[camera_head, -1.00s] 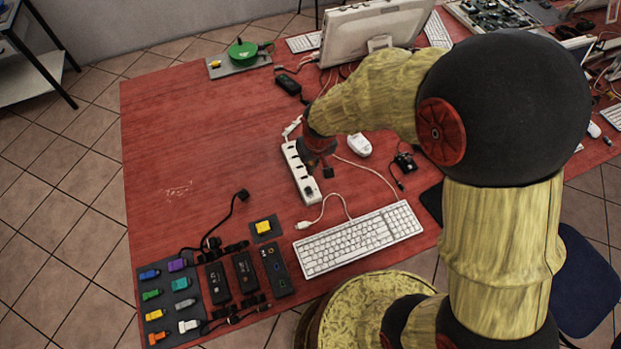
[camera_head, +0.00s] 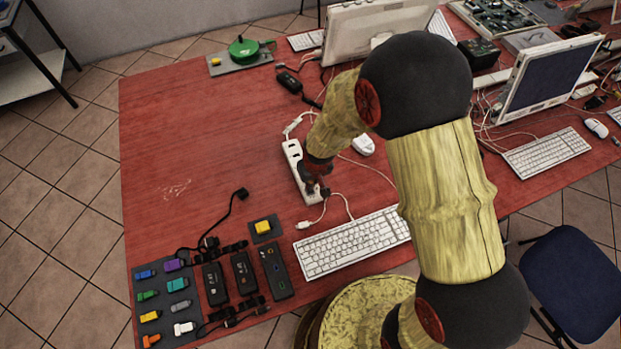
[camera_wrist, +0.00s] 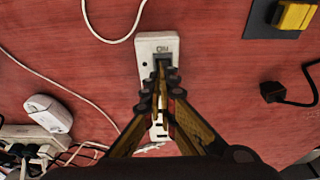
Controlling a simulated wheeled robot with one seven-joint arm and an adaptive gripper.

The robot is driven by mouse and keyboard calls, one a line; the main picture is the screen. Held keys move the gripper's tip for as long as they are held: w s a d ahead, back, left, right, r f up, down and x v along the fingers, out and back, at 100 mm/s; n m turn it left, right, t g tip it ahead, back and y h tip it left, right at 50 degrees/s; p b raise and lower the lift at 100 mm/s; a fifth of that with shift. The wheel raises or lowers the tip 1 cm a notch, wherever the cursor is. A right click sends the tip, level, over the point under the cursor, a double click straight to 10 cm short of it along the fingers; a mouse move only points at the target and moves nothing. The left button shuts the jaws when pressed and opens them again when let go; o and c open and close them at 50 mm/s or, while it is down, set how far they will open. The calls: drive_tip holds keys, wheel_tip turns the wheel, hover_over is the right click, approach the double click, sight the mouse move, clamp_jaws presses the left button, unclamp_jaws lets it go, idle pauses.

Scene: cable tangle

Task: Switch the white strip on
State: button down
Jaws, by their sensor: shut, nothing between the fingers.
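The white power strip (camera_head: 294,158) lies on the red table in the head view, with my gripper (camera_head: 316,187) over its near end. In the wrist view the strip (camera_wrist: 157,45) runs up the middle, and a dark rocker switch shows at its far end. My gripper (camera_wrist: 162,68) is shut and empty, its fingertips at or just above the switch. I cannot tell whether they touch it. The fingers hide much of the switch and the strip's middle. The switch's position is not clear.
Thin white cables (camera_wrist: 97,20) run beside the strip. The table (camera_head: 180,130) is clear on the left.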

drive_tip(key=shift+f, duration=0.1)
drive_tip(key=shift+s+f, duration=0.1)
drive_tip(key=shift+f, duration=0.25)
drive_tip(key=shift+s+d+r, duration=0.1)
drive_tip(key=shift+s, duration=0.15)
drive_tip(key=shift+w+a, duration=0.25)
drive_tip(key=shift+w, duration=0.55)
